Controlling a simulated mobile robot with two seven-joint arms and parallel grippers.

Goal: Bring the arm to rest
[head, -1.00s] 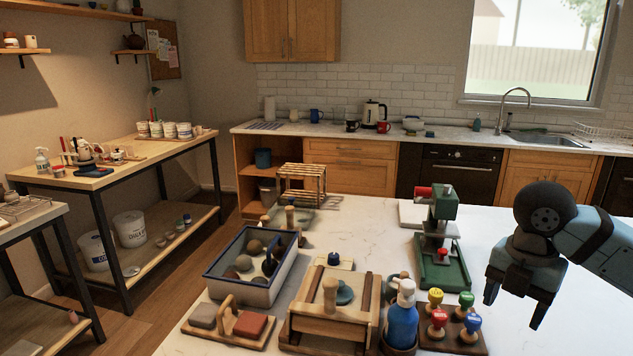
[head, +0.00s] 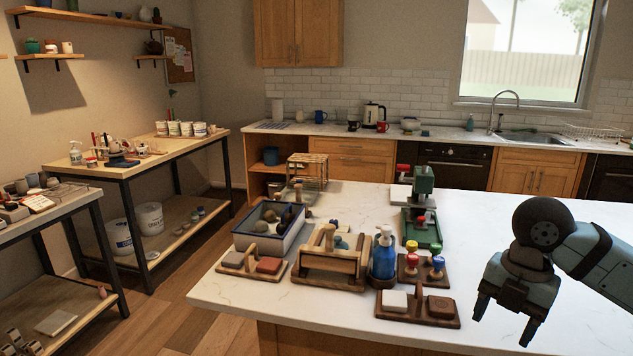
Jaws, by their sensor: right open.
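My right gripper (head: 503,322) hangs at the lower right in the head view, fingers pointing down and apart. It is open, with nothing between its fingers. It is above the white worktop (head: 483,222), to the right of the wooden block with a white and a brown piece (head: 418,307), and clear of it. My left gripper does not show.
On the worktop stand a blue-rimmed tray of stones (head: 241,240), a wooden press box (head: 330,270), a blue pump bottle (head: 383,257), coloured stamps (head: 437,267) and a green press (head: 422,230). The worktop right of these is mostly clear.

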